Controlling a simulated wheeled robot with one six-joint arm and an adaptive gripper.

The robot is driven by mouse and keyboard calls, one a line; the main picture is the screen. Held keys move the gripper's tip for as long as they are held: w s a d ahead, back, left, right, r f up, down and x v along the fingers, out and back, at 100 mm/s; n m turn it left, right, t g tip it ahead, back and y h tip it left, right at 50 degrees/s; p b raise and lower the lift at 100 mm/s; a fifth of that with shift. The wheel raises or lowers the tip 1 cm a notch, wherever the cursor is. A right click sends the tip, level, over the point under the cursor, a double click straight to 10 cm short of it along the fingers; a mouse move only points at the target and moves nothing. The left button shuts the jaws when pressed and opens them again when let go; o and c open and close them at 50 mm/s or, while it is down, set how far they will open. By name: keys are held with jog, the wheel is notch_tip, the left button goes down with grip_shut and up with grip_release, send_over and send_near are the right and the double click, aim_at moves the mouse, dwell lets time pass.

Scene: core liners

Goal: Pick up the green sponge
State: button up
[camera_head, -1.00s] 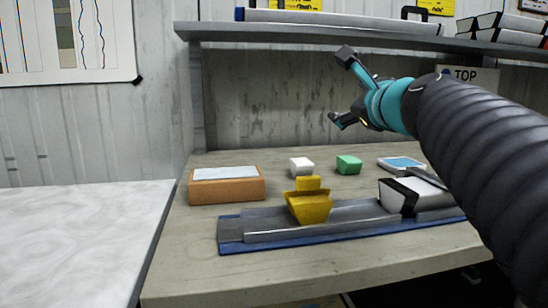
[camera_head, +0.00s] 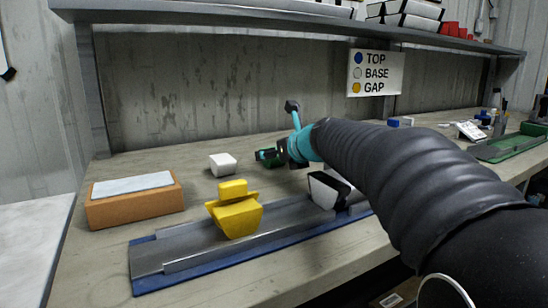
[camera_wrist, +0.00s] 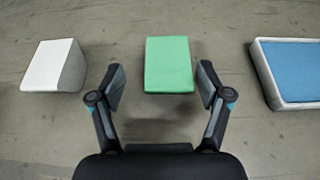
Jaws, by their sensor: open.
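The green sponge (camera_wrist: 168,66) lies on the bench top in the wrist view, a small block. In the head view it is mostly hidden behind my gripper. My gripper (camera_wrist: 161,80) is open and empty, one finger on each side of the sponge's near part in the picture. The gap to the right finger looks narrower than the gap to the left finger. Neither finger visibly touches the sponge. I cannot tell how far the fingertips are above the bench.
A white block (camera_head: 222,165) is left of the sponge, and a blue-topped white tray (camera_wrist: 289,72) is right of it. Nearer stand a yellow scoop-like piece (camera_head: 235,212), a metal channel (camera_head: 165,258) on a blue base, and an orange box (camera_head: 136,204). A shelf (camera_head: 250,22) overhangs the back.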

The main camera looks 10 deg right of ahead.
jog(key=x, duration=0.3)
jog(key=d+x, duration=0.1)
jog(key=x, duration=0.1)
jog(key=shift+w+f, duration=0.1)
jog(key=shift+w, duration=0.15)
jog(key=c, duration=0.8)
